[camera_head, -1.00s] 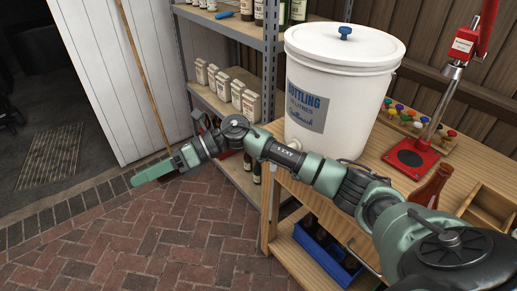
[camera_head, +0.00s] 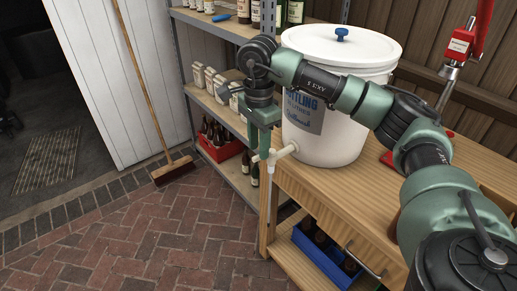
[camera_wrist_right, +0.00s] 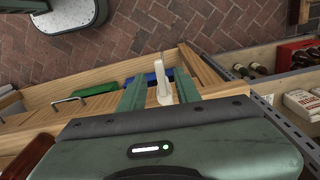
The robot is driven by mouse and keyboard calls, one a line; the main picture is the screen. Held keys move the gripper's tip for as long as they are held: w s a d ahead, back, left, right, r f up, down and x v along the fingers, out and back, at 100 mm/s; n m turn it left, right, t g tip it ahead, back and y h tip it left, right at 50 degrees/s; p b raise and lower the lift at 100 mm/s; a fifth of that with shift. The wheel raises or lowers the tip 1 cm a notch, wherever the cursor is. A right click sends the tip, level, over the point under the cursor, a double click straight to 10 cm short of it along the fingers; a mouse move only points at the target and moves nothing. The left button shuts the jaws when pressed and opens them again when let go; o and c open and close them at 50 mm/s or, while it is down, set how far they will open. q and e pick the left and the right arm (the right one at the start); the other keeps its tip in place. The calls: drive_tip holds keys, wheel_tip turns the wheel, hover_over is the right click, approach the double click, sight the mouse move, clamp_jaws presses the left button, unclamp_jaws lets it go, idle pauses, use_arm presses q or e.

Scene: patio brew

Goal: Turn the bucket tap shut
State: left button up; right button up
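The white bottling bucket (camera_head: 340,142) stands upright on the wooden bench, its lid on. Its cream tap (camera_head: 284,153) sticks out to the left near the bucket's base, past the bench edge. My right gripper (camera_head: 263,152) points down at the tap's outer end, and its fingers partly hide the tap there. In the right wrist view the two green fingers (camera_wrist_right: 160,92) are apart, with a pale upright part of the tap (camera_wrist_right: 160,74) between them. I cannot tell whether either finger touches it. My left gripper is not in view.
The wooden bench (camera_head: 330,188) carries the bucket and a red bottle capper (camera_head: 463,40). A blue crate (camera_head: 322,256) with bottles sits on its lower shelf. A metal shelf with a red crate (camera_head: 219,146) stands behind my gripper. A broom (camera_head: 173,168) leans at the left.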

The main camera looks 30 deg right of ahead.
drive_tip(key=shift+f, duration=0.95)
clamp_jaws()
drive_tip(key=shift+w, duration=0.15)
drive_tip(key=shift+w+d+r+m+p, duration=0.1)
drive_tip(key=shift+w+d+m+p, duration=0.5)
drive_tip(key=shift+m, duration=2.2)
drive_tip(key=shift+w+d+f+m+p, duration=0.2)
drive_tip(key=shift+w+d+m, duration=0.6)
drive_tip(key=shift+m, duration=2)
drive_tip(key=shift+w+d+r+m+p, duration=0.2)
drive_tip(key=shift+w+d+m+p, duration=0.45)
drive_tip(key=shift+m, duration=2.15)
drive_tip(key=shift+w, duration=0.1)
drive_tip(key=shift+a, duration=0.1)
